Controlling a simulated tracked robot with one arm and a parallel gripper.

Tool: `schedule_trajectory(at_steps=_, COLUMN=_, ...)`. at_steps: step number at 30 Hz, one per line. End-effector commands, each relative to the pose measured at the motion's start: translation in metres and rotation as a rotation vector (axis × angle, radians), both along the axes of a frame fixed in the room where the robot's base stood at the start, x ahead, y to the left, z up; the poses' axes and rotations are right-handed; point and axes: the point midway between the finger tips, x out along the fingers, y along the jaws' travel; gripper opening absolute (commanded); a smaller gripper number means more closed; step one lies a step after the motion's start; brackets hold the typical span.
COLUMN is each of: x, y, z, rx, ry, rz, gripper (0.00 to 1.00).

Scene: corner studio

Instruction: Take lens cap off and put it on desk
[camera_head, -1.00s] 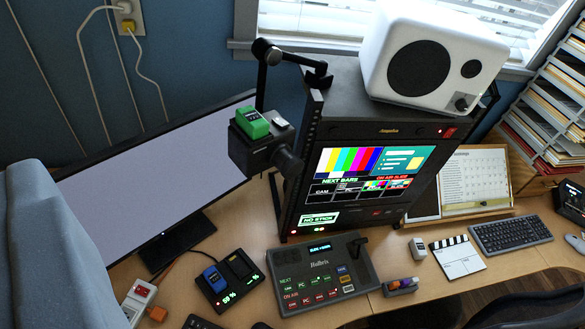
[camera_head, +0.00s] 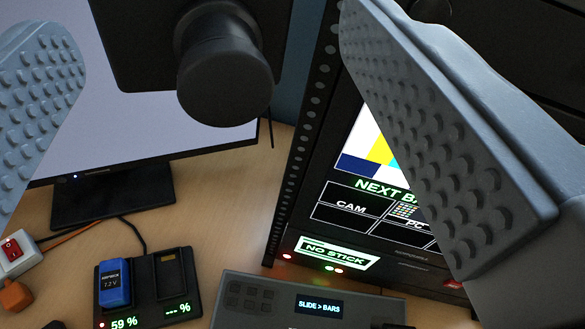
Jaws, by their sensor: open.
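The black camera (camera_head: 130,45) hangs at the top of the view, in front of the monitor. Its round lens faces me and tilts down. The dark lens cap (camera_head: 228,88) covers the front of the lens; the seam between cap and barrel is hard to make out. My gripper (camera_head: 228,112) is open, its grey studded fingers wide apart on the left and right of the lens. Neither finger appears to touch the cap. The desk (camera_head: 225,200) lies below, with bare wood under the lens.
A monitor (camera_head: 190,143) stands behind at left. A battery charger (camera_head: 170,275) with a blue battery (camera_head: 114,283) sits on the desk. A switcher panel (camera_head: 250,300) is at the bottom. The rack with lit screens (camera_head: 345,205) stands close on the right, partly behind my right finger.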

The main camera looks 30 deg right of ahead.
Motion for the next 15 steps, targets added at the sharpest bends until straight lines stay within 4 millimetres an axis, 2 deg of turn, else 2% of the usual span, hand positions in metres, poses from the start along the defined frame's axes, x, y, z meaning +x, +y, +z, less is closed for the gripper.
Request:
schedule_trajectory(at_steps=1, x=-0.01, y=-0.009, z=-0.02, rx=0.034, ry=-0.008, rz=0.015, gripper=0.69)
schedule_trajectory(at_steps=6, x=-0.033, y=-0.013, z=-0.052, rx=0.113, ry=-0.067, rz=0.082, gripper=0.69)
schedule_trajectory(at_steps=10, x=-0.041, y=-0.012, z=-0.06, rx=0.141, ry=-0.093, rz=0.108, gripper=0.69)
schedule_trajectory(at_steps=15, x=-0.042, y=-0.01, z=-0.061, rx=0.147, ry=-0.098, rz=0.115, gripper=0.69)
